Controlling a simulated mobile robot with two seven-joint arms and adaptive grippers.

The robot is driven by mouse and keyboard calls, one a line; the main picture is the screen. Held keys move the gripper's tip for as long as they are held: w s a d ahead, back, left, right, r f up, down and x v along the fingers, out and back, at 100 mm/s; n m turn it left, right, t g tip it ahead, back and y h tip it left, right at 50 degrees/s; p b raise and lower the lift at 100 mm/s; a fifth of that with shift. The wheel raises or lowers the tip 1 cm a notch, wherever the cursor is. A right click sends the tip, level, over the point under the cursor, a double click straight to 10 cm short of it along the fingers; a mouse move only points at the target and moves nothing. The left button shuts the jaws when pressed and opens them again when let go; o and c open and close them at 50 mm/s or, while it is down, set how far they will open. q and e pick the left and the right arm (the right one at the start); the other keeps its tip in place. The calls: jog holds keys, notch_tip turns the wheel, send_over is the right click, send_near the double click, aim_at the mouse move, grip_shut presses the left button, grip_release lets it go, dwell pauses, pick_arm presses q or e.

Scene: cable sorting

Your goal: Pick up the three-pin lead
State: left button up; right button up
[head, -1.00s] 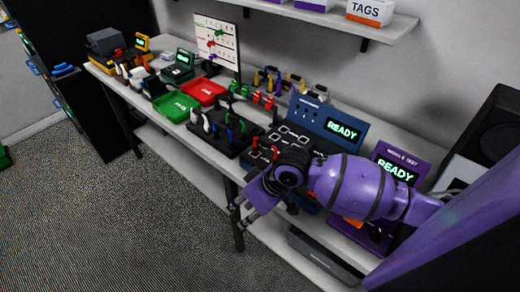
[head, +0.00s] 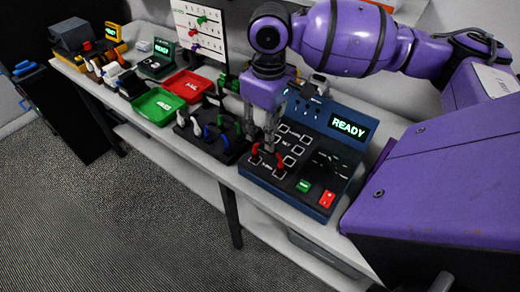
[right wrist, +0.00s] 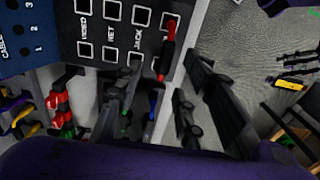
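A short black lead with red ends (head: 281,159) lies on the front left corner of the blue test panel (head: 325,208). In the right wrist view the red-and-black lead (right wrist: 168,45) is on the panel's button area. Its pins are too small to count, so I cannot tell if it is the three-pin lead. My right gripper (head: 264,138) points down just above this lead, its fingers seemingly apart, with no lead visibly held. My left gripper is not in view.
A green tray (head: 160,106) and a red tray (head: 188,86) lie farther left on the bench. A whiteboard (head: 198,30) stands at the back. The bench's front edge runs close to panel and rack.

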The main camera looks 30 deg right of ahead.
aim_at(267, 152)
jog(key=f, duration=0.1)
jog(key=s+f, duration=0.1)
jog(key=shift+f, duration=0.3)
jog(key=f, duration=0.3)
jog(key=shift+a+f, duration=0.2)
jog(key=shift+f, duration=0.5)
grip_shut()
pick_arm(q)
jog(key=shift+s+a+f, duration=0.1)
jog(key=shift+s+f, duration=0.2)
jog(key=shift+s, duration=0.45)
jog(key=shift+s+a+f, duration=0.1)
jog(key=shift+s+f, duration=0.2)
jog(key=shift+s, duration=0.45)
